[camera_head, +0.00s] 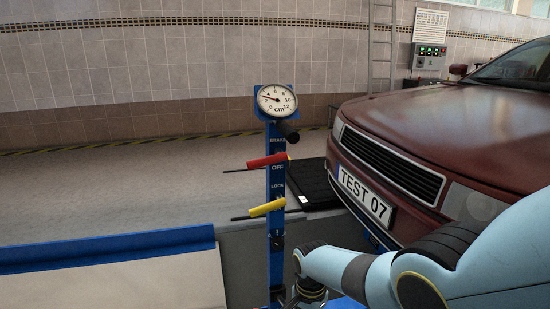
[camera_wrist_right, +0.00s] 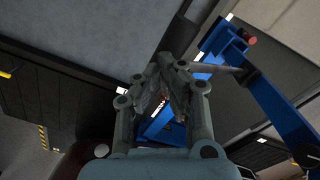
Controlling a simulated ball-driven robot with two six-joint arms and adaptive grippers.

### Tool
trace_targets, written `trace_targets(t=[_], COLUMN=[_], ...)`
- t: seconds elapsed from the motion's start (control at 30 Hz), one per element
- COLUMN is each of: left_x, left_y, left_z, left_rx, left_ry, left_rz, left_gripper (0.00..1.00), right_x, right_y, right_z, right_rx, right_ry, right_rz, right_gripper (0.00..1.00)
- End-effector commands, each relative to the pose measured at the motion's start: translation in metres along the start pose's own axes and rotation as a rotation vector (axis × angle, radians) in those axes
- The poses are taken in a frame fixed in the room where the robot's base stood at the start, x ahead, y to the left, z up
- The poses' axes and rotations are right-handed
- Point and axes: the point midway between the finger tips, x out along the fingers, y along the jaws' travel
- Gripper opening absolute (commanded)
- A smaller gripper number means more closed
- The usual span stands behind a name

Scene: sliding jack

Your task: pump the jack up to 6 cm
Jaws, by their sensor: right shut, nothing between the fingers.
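The jack's blue post (camera_head: 276,235) stands upright at the middle of the head view, marked BRAKE, OFF and LOCK. A round white gauge (camera_head: 277,100) in cm tops it, its needle pointing left, a little above the 2. A red-handled lever (camera_head: 267,160) and a yellow-handled lever (camera_head: 268,208) cross the post. A black grip (camera_head: 289,131) sticks out below the gauge. My right gripper (camera_wrist_right: 170,65) is shut and empty, with blue jack parts (camera_wrist_right: 222,45) behind and beside it. In the head view its fingers are low by the post, mostly hidden. My left gripper is out of view.
A dark red car (camera_head: 470,135) with plate TEST 07 stands close on the right, beside my right arm. A blue rail (camera_head: 110,248) runs along the lower left. A black pad (camera_head: 314,180) lies behind the post. The floor at left is clear.

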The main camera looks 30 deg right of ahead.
Motion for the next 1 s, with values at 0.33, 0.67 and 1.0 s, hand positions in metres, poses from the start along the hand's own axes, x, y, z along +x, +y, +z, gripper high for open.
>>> trace_targets(t=[0.33, 0.67, 1.0], left_x=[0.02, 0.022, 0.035], left_y=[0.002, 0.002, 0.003], left_z=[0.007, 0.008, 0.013], left_rx=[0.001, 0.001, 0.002], left_ry=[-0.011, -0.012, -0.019], left_rz=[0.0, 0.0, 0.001], left_gripper=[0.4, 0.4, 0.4], right_x=[0.041, 0.047, 0.067], right_y=[0.016, 0.02, 0.026], right_z=[0.008, 0.011, 0.015], right_rx=[-0.001, 0.0, 0.0], right_ry=[0.004, 0.003, 0.001], right_rz=[-0.003, -0.003, 0.001], right_gripper=[0.0, 0.0, 0.0])
